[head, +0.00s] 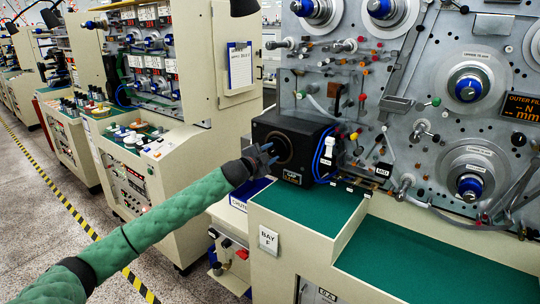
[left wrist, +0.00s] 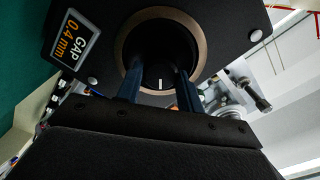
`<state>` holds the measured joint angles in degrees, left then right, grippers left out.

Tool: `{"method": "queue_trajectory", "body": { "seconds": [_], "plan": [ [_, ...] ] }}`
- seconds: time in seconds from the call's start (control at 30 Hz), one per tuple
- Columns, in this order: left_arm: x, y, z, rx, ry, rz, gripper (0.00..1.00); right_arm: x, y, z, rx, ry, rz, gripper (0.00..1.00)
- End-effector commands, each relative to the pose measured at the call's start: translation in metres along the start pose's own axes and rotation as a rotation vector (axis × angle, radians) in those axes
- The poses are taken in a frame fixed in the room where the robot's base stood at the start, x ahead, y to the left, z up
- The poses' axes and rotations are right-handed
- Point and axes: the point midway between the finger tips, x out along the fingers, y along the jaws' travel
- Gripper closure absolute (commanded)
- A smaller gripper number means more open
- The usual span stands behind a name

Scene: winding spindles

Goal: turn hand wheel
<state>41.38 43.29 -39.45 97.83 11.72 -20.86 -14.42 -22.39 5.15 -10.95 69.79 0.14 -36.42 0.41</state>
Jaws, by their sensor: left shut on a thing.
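A black box (head: 312,135) stands on the green top of the machine in the head view, with a round dark hand wheel (head: 285,147) on its front face. In the left wrist view the hand wheel (left wrist: 156,48) shows a brownish ring, a dark middle and a small white mark. My left gripper (head: 268,153) is at the wheel. In the left wrist view its two dark fingers (left wrist: 159,72) lie on either side of the wheel's middle, shut on it. A display on the box (left wrist: 72,39) reads "GAP 0.4 mm". My right gripper is not in view.
The machine's upright panel (head: 420,110) carries blue-centred spindles (head: 468,88), rollers and small knobs close to the box. A blue cable (head: 320,155) hangs at the box's right side. The green worktop (head: 420,255) in front is clear. More machines stand at the left.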

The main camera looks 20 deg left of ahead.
Motion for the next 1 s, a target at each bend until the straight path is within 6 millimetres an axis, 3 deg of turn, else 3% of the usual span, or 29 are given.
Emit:
{"method": "queue_trajectory", "body": {
  "seconds": [0.5, 0.77, 1.0],
  "plan": [
    [0.000, 0.001, 0.000, 0.493, 0.000, 0.001, 0.86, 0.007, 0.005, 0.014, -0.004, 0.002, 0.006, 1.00],
    [0.000, 0.002, 0.000, 0.727, 0.001, 0.002, 0.86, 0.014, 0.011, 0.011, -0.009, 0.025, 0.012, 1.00],
    [0.000, 0.003, 0.000, 0.894, 0.002, 0.002, 0.86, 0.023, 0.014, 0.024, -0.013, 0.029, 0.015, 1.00]
  ]
}}
